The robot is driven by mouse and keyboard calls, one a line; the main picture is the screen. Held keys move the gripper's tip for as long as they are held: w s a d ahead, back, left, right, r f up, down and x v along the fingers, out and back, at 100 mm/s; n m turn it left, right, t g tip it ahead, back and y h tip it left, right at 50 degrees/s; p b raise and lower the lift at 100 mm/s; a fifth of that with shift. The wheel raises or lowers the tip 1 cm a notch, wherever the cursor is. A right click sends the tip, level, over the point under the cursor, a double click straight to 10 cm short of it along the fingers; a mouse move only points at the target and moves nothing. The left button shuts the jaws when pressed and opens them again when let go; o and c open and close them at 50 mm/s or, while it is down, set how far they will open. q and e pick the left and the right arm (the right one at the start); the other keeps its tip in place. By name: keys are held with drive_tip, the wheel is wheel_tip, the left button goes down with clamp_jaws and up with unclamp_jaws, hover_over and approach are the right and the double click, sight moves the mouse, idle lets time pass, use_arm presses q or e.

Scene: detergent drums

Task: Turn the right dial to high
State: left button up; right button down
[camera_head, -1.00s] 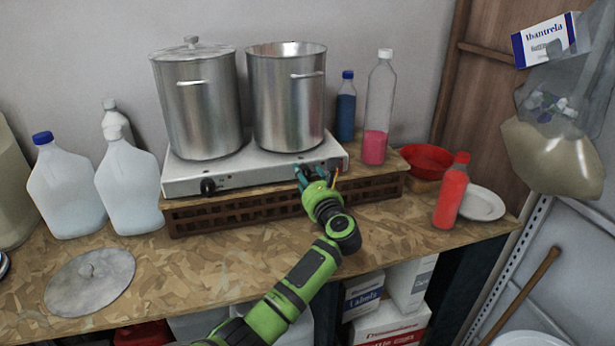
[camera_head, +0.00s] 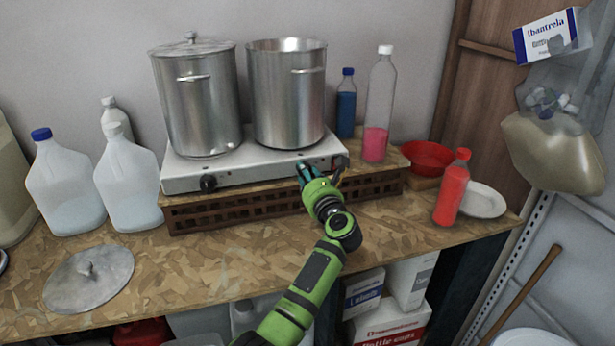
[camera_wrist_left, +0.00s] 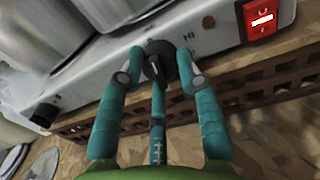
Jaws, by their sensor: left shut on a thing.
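The white two-burner hot plate (camera_head: 185,180) stands on a wooden lattice base. My left gripper (camera_head: 304,172) is at its front panel, towards the right end. In the left wrist view, the teal fingers (camera_wrist_left: 158,72) are shut around the black right dial (camera_wrist_left: 160,56). "HI" is printed on the panel just right of this dial, and the dial's pointer is too unclear to read. In the head view the fingers hide the right dial. The black left dial (camera_head: 208,183) is free; it also shows in the left wrist view (camera_wrist_left: 43,115). My right gripper is out of view.
A lidded pot (camera_head: 200,110) and an open pot (camera_head: 288,100) stand on the hot plate. A red switch (camera_wrist_left: 264,18) sits right of the dial. Bottles and a red bowl (camera_head: 427,157) stand to the right. The counter in front is mostly clear, with a round lid (camera_head: 88,280) at left.

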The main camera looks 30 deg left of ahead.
use_arm(q)
drive_tip(key=shift+f+m+t+p, duration=0.1)
drive_tip(key=shift+m+t+p, duration=0.2)
drive_tip(key=shift+m+p, duration=4.1)
drive_tip(key=m+b, duration=0.2)
drive_tip(key=m, duration=0.1)
drive_tip(key=shift+b, duration=0.35)
drive_tip(key=o, duration=1.1)
drive_tip(key=shift+o, duration=0.2)
drive_tip(key=shift+a, duration=0.1)
